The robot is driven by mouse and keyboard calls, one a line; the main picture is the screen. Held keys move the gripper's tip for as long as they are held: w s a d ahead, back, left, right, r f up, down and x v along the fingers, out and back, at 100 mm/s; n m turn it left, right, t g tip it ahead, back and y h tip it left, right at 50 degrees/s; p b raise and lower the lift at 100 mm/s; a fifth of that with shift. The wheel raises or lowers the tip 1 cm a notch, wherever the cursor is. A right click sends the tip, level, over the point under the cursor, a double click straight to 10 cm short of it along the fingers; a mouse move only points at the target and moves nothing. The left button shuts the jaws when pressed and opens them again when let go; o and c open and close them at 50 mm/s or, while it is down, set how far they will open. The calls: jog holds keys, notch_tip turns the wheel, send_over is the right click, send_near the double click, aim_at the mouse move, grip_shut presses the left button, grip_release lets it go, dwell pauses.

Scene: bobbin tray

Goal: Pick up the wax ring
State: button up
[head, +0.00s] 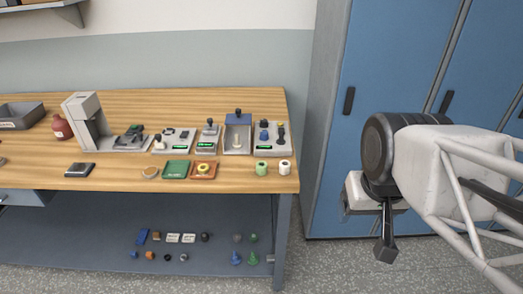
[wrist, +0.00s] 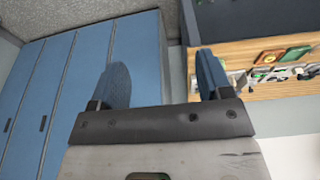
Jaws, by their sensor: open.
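A small yellow ring (head: 203,168) lies on an orange-brown square tray (head: 194,177) near the front of the wooden bench. A flat tan disc (head: 150,172) lies to the left, beside a green square pad (head: 175,171). I cannot tell for sure which of the two is the wax ring. My gripper (head: 386,254) hangs well to the right of the bench, in front of the blue lockers. In the wrist view my gripper (wrist: 163,75) has its two fingers wide apart with nothing between them. The orange-brown tray (wrist: 269,57) shows small there, off to the right.
Two small cylinders, green (head: 261,168) and white (head: 285,167), stand at the bench's front right corner. Grey devices line up behind the pads. A grey press (head: 87,122) and red bottle (head: 61,127) stand left. Several small parts lie on the lower shelf (head: 110,225).

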jog(key=shift+w, duration=0.1)
jog(key=n+t+y, duration=0.1)
jog(key=n+t, duration=0.1)
jog(key=n, duration=0.1)
send_over(262, 165)
jog(key=s, duration=0.4)
notch_tip(262, 165, down, 15)
jog(key=shift+s+d+f, duration=0.1)
jog(key=shift+d, duration=0.25)
jog(key=shift+f, duration=0.1)
jog(key=shift+x, duration=1.2)
jog(key=shift+x, duration=2.6)
